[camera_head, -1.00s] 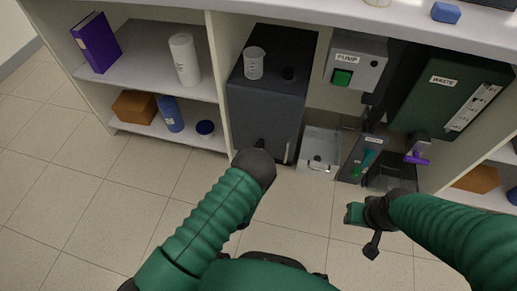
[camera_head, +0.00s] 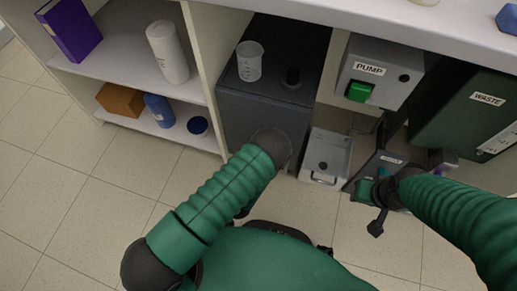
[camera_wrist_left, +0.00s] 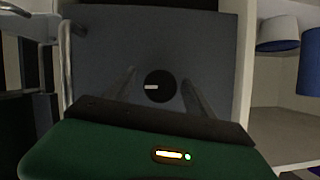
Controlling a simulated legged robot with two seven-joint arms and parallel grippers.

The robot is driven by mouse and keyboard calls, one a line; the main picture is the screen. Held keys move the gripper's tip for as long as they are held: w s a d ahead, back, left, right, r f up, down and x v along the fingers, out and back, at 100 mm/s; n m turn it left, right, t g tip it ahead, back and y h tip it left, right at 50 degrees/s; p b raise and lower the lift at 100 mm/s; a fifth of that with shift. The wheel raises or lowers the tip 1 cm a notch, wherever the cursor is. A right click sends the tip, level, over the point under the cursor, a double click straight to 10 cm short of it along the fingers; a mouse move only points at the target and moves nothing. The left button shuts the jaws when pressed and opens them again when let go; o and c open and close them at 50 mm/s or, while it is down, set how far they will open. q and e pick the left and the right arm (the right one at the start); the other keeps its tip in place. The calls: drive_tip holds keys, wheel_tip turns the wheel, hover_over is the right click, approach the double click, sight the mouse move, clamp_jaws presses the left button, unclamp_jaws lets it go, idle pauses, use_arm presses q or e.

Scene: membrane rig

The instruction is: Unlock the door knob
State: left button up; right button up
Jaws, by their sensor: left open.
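The door knob (camera_wrist_left: 160,87) is a round black disc with a white mark, set on the flat dark grey door (camera_wrist_left: 200,42) in the left wrist view. The mark lies roughly level, pointing left in that view. My left gripper (camera_wrist_left: 158,78) is open, with one finger on each side of the knob; I cannot tell whether they touch it. In the head view the dark cabinet (camera_head: 262,105) stands under the bench, and my left wrist (camera_head: 270,147) covers its lower front and hides the knob. My right gripper (camera_head: 371,207) is away to the right, its jaws unclear.
A beaker (camera_head: 249,62) stands on the cabinet. A metal bar handle (camera_wrist_left: 66,60) is beside the knob. Shelves with a bottle (camera_head: 159,110) are left.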

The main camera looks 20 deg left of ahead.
use_arm(q)
drive_tip(key=c, duration=1.4)
drive_tip(key=shift+o, duration=0.2)
